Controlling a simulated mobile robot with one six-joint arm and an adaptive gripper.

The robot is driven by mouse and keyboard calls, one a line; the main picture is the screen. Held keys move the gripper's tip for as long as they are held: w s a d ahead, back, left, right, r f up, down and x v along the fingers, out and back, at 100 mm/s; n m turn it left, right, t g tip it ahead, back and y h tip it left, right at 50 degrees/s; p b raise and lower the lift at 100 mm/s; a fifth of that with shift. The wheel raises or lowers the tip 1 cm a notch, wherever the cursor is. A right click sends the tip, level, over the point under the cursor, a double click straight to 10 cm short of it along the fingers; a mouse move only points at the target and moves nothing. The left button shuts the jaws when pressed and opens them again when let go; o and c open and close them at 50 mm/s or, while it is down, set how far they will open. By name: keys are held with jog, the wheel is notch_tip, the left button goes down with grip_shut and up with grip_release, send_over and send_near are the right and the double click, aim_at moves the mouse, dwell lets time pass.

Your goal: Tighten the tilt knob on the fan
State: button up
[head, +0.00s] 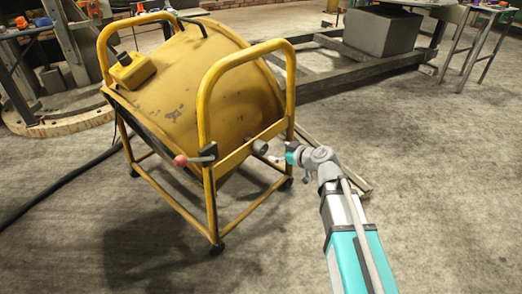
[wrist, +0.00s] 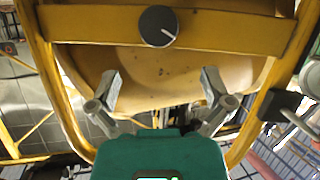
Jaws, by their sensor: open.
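The fan is a worn yellow drum (head: 225,85) held in a yellow tube frame with wheels. Its tilt knob (head: 260,147) is a small dark round knob on the frame's side bar. In the wrist view the knob (wrist: 158,26) shows face-on with a white pointer line aimed to the lower right. My gripper (head: 272,158) is just right of and slightly below the knob in the head view. In the wrist view my gripper (wrist: 161,86) has its two fingers wide apart with nothing between them. The knob lies beyond the fingertips, apart from them.
A yellow box (head: 132,70) is on the drum. A black hose (head: 62,188) runs along the floor at left. A metal table (head: 485,15) stands at the back right. The right foreground floor is clear.

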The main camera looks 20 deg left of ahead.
aim_at(265, 147)
jog(key=b+x, duration=0.3)
jog(key=x, duration=0.6)
jog(key=shift+w+a+f, duration=0.2)
jog(key=shift+a, duration=0.1)
jog(key=c, duration=1)
jog(key=m+g+y, duration=0.1)
jog(key=m+g, duration=0.2)
jog(key=m, duration=0.1)
jog(key=shift+f+b, duration=0.1)
jog(key=shift+b, duration=0.25)
jog(key=m+g+y+b, duration=0.1)
jog(key=m+g, duration=0.1)
jog(key=m, duration=0.1)
dwell(0.4)
jog(key=o, duration=1)
jog(key=shift+m, duration=0.3)
